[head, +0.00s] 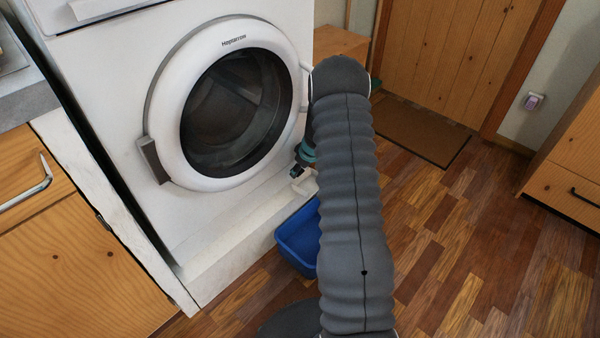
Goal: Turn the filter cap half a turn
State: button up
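The white washing machine (110,90) stands at the left with its round door shut. My grey ribbed arm crosses the middle of the head view and hides part of the machine's lower right front. My gripper (296,173) shows only as a small dark part below a teal ring, close to that front; whether its fingers are open or shut is too small to tell. A small white piece (303,184) is just below it, partly behind my arm; I cannot tell if it is the filter cap or a flap. No filter cap can be made out clearly.
A blue tub (298,243) is on the floor in front of the machine, partly behind my arm. A wooden cabinet (70,240) stands at the left, another (570,190) at the right. A brown mat (420,130) lies by the door. The wooden floor at the right is clear.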

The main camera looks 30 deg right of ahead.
jog(key=shift+x, duration=0.85)
jog(key=c, duration=1.1)
jog(key=shift+c, duration=0.2)
